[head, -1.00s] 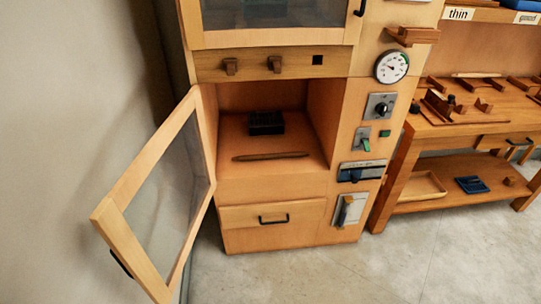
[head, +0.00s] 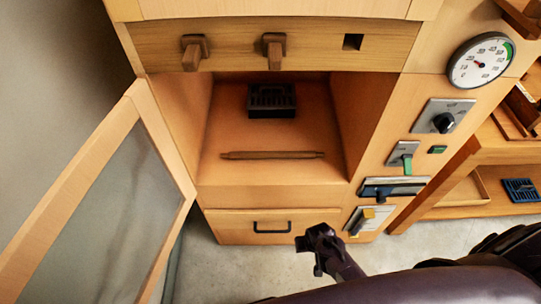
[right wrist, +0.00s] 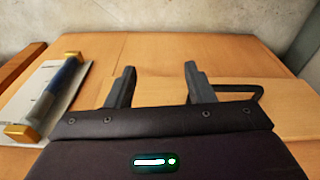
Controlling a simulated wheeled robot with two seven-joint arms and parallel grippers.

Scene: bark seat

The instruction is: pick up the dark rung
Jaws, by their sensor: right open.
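The dark rung (head: 272,155) is a thin brown rod lying crosswise near the front of the open compartment (head: 225,170) in the wooden cabinet. Its whole length shows in the head view. My right gripper (head: 314,242) comes in from the lower right, in front of the drawer, below and apart from the rung. In the right wrist view the right gripper's two fingers (right wrist: 160,72) are spread with nothing between them, facing the cabinet's wooden front. The rung does not show there. My left gripper is out of view.
A black slotted block (head: 271,101) sits behind the rung. The glazed door (head: 100,200) stands open at left. A black drawer handle (head: 272,228) is below the compartment, and switches and a dial (head: 480,61) are at right.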

